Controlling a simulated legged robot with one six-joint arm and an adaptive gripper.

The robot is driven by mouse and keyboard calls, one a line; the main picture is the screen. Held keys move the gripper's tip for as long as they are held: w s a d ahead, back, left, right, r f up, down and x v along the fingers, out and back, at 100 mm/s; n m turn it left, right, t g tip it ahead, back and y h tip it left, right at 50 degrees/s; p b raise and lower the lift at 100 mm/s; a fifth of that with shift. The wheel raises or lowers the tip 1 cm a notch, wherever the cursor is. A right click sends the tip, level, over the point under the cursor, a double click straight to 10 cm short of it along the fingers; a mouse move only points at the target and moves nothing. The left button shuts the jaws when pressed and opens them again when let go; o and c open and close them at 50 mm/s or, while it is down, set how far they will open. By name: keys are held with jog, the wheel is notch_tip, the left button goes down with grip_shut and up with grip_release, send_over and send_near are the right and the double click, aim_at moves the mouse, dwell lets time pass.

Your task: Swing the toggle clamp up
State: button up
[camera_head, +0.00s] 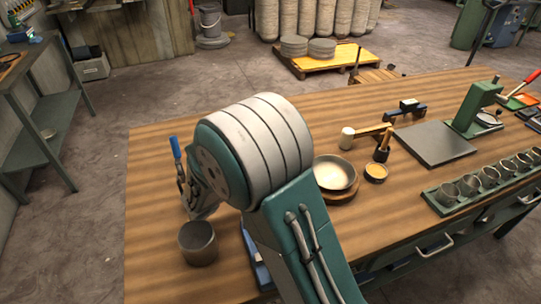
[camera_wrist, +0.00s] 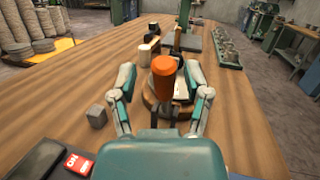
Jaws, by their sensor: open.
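In the wrist view an orange grip (camera_wrist: 163,72), which looks like the handle of the toggle clamp, stands upright with dark parts below it. It rises in front of a round wooden base (camera_wrist: 150,103). My gripper (camera_wrist: 159,82) is open, with one finger left and one right of the grip in the picture. I see a gap on each side; contact is not clear. The lower clamp parts are partly hidden by my gripper. In the head view my arm hides much of this area. A blue-handled metal piece (camera_head: 177,149) shows left of my arm; what it is stays unclear.
In the head view a bowl (camera_head: 335,173) sits on a wooden disc, with a mallet (camera_head: 366,133) and a cup rack (camera_head: 440,199) to the right. A grey cup (camera_head: 198,242) stands near my arm. The wrist view shows a grey cube (camera_wrist: 97,117) and a red ON switch (camera_wrist: 77,164).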

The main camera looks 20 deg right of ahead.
jog(key=shift+d, duration=0.1)
jog(key=v, duration=1.2)
jog(key=shift+w, duration=0.1)
dwell(0.3)
